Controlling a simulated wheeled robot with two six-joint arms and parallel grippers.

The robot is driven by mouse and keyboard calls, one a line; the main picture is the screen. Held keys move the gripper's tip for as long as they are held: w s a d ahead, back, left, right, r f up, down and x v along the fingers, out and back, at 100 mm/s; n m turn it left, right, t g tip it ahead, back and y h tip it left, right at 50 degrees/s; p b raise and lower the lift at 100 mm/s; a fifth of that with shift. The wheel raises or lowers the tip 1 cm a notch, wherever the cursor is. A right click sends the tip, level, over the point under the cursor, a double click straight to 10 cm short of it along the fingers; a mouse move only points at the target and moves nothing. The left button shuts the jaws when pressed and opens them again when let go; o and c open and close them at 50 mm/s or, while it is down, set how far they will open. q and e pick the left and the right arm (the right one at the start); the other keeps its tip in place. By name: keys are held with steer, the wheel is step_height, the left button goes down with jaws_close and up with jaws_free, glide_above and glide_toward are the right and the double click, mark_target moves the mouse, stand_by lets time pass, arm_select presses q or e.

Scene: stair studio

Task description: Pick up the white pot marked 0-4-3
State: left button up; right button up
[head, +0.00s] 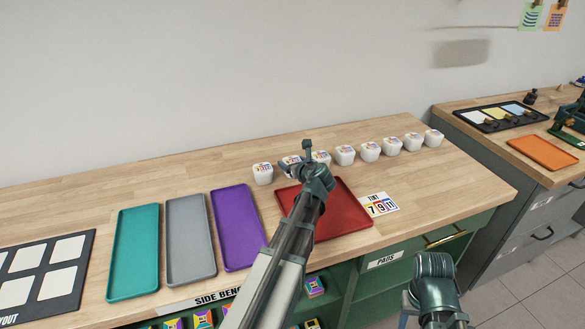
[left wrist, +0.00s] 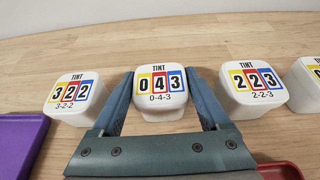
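The white pot marked 0-4-3 (left wrist: 160,106) stands on the bench in the middle of the left wrist view. My left gripper (left wrist: 160,76) is open, with one finger on each side of this pot, close to its sides. In the head view the 0-4-3 pot (head: 290,160) is partly hidden behind my left gripper (head: 297,164). The pot marked 3-2-2 (left wrist: 72,98) stands to its left and the pot marked 2-2-3 (left wrist: 254,84) to its right. My right arm shows at the lower right of the head view, but I make out no right gripper fingers.
More white pots (head: 391,145) continue the row to the right. In front lie a red tray (head: 348,212), a purple tray (head: 237,228), a grey tray (head: 190,240), a teal tray (head: 134,253) and a tint card (head: 379,205). The bench behind the row is clear up to the wall.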

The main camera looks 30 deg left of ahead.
mark_target(292, 161)
arm_select(q)
steer(key=c, duration=1)
steer(key=shift+o, duration=0.2)
steer(key=shift+r, duration=0.15)
step_height(292, 161, up, 3)
steer(key=p, duration=0.3)
steer(key=shift+r, duration=0.1)
steer(key=shift+s+d+r+p, duration=0.1)
steer(key=shift+d+r+p, duration=0.1)
steer(key=shift+r+p, duration=0.3)
steer(key=s+d, duration=0.2)
steer(key=d, duration=0.2)
steer(key=s+d, duration=0.3)
steer(key=d, duration=0.2)
steer(key=s+d+p, duration=0.1)
steer(key=s+d, duration=0.1)
steer(key=d, duration=0.2)
steer(key=shift+s+d+r, duration=0.15)
steer(key=shift+d+r, duration=0.1)
steer(key=shift+d, duration=0.15)
